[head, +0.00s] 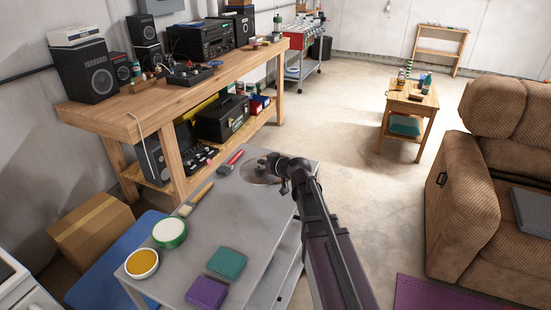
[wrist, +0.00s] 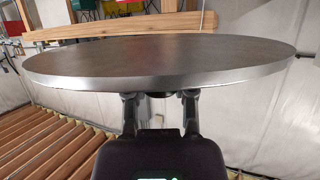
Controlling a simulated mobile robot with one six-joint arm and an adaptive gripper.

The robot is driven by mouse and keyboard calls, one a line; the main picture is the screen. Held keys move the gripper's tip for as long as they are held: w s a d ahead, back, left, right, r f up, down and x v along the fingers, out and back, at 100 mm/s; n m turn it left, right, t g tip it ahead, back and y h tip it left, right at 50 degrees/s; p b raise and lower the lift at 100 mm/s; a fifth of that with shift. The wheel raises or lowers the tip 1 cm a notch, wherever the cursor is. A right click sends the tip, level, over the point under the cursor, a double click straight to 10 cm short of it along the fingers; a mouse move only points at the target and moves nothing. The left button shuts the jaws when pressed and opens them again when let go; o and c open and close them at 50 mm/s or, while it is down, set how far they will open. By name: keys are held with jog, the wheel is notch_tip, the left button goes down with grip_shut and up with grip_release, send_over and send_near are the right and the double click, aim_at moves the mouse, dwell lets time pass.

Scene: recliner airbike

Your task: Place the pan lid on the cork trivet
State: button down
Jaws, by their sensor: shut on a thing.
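The pan lid (head: 254,174) is a round grey metal disc at the far end of the grey cart top in the head view. My gripper (head: 275,166) is at the lid, shut on its knob. In the wrist view the lid (wrist: 160,62) spans nearly the full width, and my gripper's fingers (wrist: 160,104) meet at the small dark knob at its centre. I cannot tell whether the lid touches the cart or hangs just above it. I cannot make out a cork trivet for certain; it may be hidden.
The cart (head: 222,220) also holds a red-handled tool (head: 231,162), a brush (head: 196,199), a green-and-white round item (head: 169,233), a white bowl with orange-brown contents (head: 142,263), a teal square (head: 227,262) and a purple square (head: 206,293). A wooden workbench (head: 140,127) stands left, a recliner (head: 470,190) right.

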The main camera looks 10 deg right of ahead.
jog(key=w+d, duration=0.2)
jog(key=w, duration=0.1)
jog(key=w+d, duration=0.2)
jog(key=w, duration=0.1)
jog(key=w+d+f+b, duration=0.1)
jog(key=w, duration=0.3)
jog(key=shift+d, duration=0.4)
jog(key=shift+w+d+f, duration=0.1)
jog(key=shift+w+d, duration=0.15)
jog(key=shift+w, duration=0.2)
jog(key=shift+w+d+f, duration=0.15)
jog(key=shift+f, duration=0.1)
jog(key=shift+f+b, duration=1.5)
jog(key=shift+b, duration=0.3)
jog(key=shift+f, duration=0.2)
jog(key=shift+b, duration=0.3)
